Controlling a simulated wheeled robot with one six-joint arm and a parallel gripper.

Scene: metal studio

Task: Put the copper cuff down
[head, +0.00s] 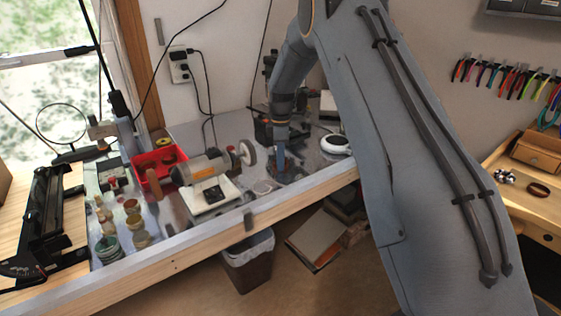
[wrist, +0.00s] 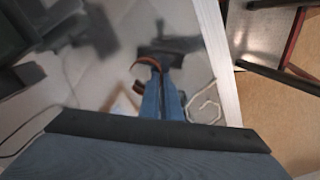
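My gripper (wrist: 163,80) is over the grey workbench, its blue fingers close together and pointing down. The copper cuff (wrist: 147,61) is a thin, curved orange-brown band at the fingertips in the wrist view. It sticks out to the left of the fingers, and part of it is hidden by them. The gripper looks shut on it. In the head view my gripper (head: 281,164) is low over the bench top, just right of the bench motor. I cannot make out the cuff there, nor whether it touches the bench.
A bench motor with a polishing wheel (head: 207,166) stands left of my gripper. A red tray (head: 158,166) and several small pots are farther left. A white round object (head: 336,144) is to the right. The bench's front edge (head: 210,230) is close. A brown band (head: 538,189) lies on the right-hand wooden bench.

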